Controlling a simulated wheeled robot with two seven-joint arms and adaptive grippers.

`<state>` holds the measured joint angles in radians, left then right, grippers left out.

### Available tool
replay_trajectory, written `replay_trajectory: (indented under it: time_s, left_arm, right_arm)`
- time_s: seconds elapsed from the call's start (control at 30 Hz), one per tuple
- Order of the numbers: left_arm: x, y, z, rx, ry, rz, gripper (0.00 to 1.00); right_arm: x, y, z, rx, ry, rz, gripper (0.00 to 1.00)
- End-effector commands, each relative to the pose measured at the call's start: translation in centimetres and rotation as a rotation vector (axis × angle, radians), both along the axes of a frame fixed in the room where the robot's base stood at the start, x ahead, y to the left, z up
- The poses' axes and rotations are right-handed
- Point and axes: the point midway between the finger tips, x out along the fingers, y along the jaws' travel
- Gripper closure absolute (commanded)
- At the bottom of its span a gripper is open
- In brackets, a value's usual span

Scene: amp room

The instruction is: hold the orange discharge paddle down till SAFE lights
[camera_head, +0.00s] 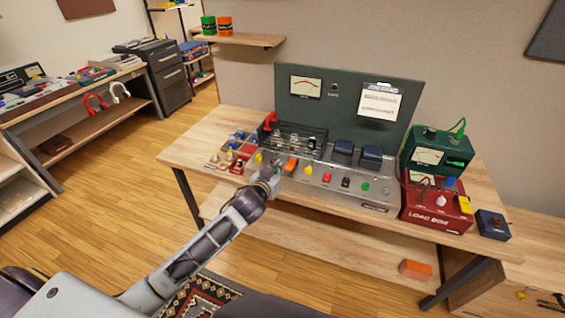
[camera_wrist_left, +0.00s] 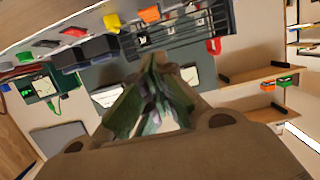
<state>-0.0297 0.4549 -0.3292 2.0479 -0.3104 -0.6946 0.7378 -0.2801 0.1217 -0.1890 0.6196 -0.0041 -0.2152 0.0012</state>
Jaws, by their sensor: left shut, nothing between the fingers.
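The orange discharge paddle (camera_head: 291,165) stands on the sloped grey control panel (camera_head: 330,188) of the amp bench unit; it also shows at the top of the wrist view (camera_wrist_left: 149,14). My left gripper (camera_head: 274,174) is shut and empty, just left of and in front of the paddle in the head view. In the wrist view its closed fingers (camera_wrist_left: 153,65) appear apart from the paddle. A small round lamp (camera_head: 334,87) with a label too small to read is on the dark green back panel (camera_head: 350,80) and looks dark. My right gripper is out of view.
A yellow knob (camera_head: 308,170) and a red switch (camera_head: 346,182) stand right of the paddle. A black cage (camera_head: 297,140) is behind it, and a parts tray (camera_head: 237,150) is to the left. The red load box (camera_head: 437,207) occupies the bench's right side.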

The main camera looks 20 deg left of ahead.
Motion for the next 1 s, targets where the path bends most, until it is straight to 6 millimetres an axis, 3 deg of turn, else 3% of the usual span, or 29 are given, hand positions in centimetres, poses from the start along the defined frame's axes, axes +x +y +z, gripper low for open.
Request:
replay_trajectory:
  time_s: [0.13,0.57,1.0]
  left_arm:
    - [-0.1,-0.2,0.8,-0.005,-0.011,-0.002,1.0]
    - [0.1,-0.2,0.7,-0.005,-0.011,-0.001,1.0]
    - [2.5,-0.3,0.2,-0.005,-0.012,-0.001,1.0]
  right_arm:
    - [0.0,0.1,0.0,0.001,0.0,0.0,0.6]
    - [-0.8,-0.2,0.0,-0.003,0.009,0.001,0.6]
    - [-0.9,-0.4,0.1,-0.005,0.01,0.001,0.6]
